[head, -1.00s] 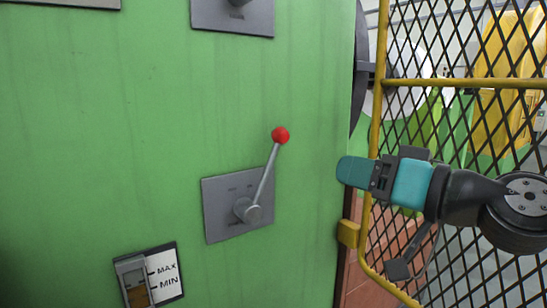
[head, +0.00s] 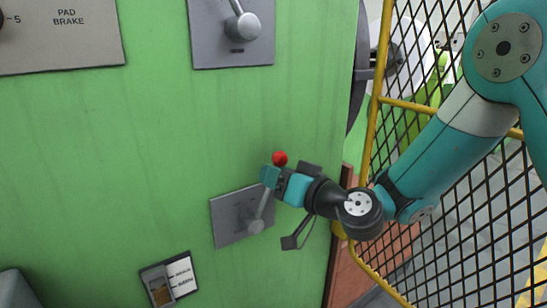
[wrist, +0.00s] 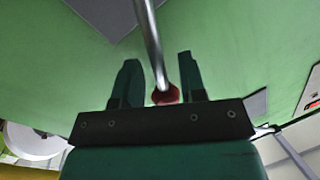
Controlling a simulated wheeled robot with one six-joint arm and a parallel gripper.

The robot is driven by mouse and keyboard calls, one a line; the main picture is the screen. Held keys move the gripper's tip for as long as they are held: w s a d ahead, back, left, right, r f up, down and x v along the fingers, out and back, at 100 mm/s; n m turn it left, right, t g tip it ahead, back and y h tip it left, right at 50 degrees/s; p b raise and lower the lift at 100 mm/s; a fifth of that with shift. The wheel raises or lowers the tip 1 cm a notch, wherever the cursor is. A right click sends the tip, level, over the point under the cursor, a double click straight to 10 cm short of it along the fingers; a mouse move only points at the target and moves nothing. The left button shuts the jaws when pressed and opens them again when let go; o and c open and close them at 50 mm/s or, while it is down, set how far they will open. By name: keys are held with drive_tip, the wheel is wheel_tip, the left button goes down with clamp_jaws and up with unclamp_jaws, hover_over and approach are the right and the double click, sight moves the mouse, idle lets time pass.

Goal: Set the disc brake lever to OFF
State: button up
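A lever with a red ball knob (head: 280,158) and a thin metal rod (head: 263,206) stands on a grey plate (head: 228,222) on the green panel. It points up and leans to the right; the plate's lettering is too small to read. My gripper (head: 267,172) is at the knob end of the lever and partly covers the rod. In the wrist view my gripper (wrist: 157,60) is open, with one finger on each side of the rod (wrist: 150,40). The red knob (wrist: 165,95) sits between the fingers near the palm. Gaps show between rod and fingers.
Another grey plate with a lever (head: 243,25) is above. A plate marked PAD BRAKE (head: 65,40) is at the upper left. A MAX/MIN level gauge (head: 170,280) is below. A yellow-framed mesh guard (head: 372,110) stands close on the right, beside my arm.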

drive_tip(key=shift+w+a, duration=0.35)
drive_tip(key=shift+a, duration=0.05)
clamp_jaws()
